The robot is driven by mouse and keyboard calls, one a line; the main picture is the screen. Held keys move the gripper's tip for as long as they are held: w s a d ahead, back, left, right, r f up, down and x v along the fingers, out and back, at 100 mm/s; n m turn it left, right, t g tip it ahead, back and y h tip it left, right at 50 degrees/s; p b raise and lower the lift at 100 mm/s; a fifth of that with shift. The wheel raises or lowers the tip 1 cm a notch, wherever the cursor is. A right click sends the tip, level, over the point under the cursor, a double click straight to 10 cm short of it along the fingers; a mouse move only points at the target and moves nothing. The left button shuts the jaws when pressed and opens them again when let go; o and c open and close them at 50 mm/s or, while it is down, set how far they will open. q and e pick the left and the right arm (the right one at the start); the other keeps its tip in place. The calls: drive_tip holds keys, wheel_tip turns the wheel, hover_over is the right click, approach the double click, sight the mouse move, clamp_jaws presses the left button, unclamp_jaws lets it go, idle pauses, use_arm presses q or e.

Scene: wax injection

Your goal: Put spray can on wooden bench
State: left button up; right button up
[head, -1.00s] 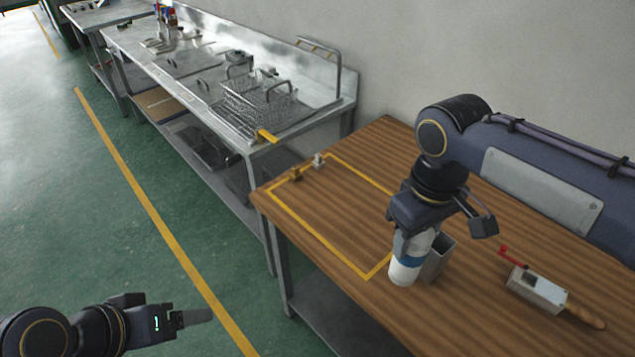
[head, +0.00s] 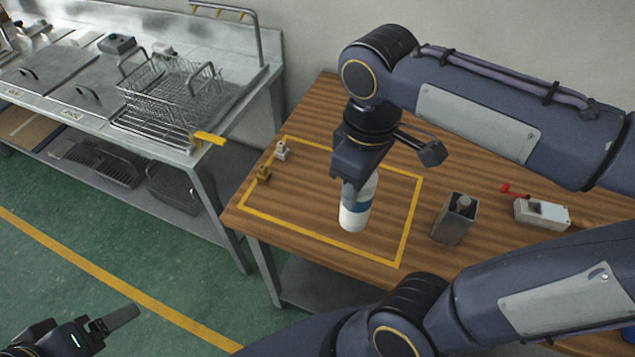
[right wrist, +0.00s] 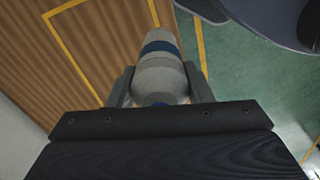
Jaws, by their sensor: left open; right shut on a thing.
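The spray can (head: 354,216) is white with a blue band and stands about upright, within the yellow outline as seen in the head view. My right gripper (head: 360,182) is shut on its upper part from above. In the right wrist view the can (right wrist: 160,75) sits between the two fingers (right wrist: 160,92). I cannot tell whether its base touches the wood. The wooden bench (head: 310,120) has a yellow taped rectangle (head: 412,220) on its top. My left gripper (head: 105,328) is open and empty, low at the left over the floor, away from the bench.
Two small fittings, one brass (head: 263,173) and one pale (head: 282,150), lie at the outline's left corner. A steel counter with wire baskets (head: 172,95) stands at left.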

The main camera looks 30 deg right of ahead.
drive_tip(key=w+a+f+p, duration=0.1)
drive_tip(key=w+f, duration=1.2)
drive_tip(key=shift+w+a+p, duration=0.3)
drive_tip(key=shift+a+p, duration=0.05)
drive_tip(key=shift+a, duration=0.05)
drive_tip(key=shift+f, duration=0.2)
drive_tip(key=o, duration=1.1)
drive_tip(key=shift+r, duration=0.1)
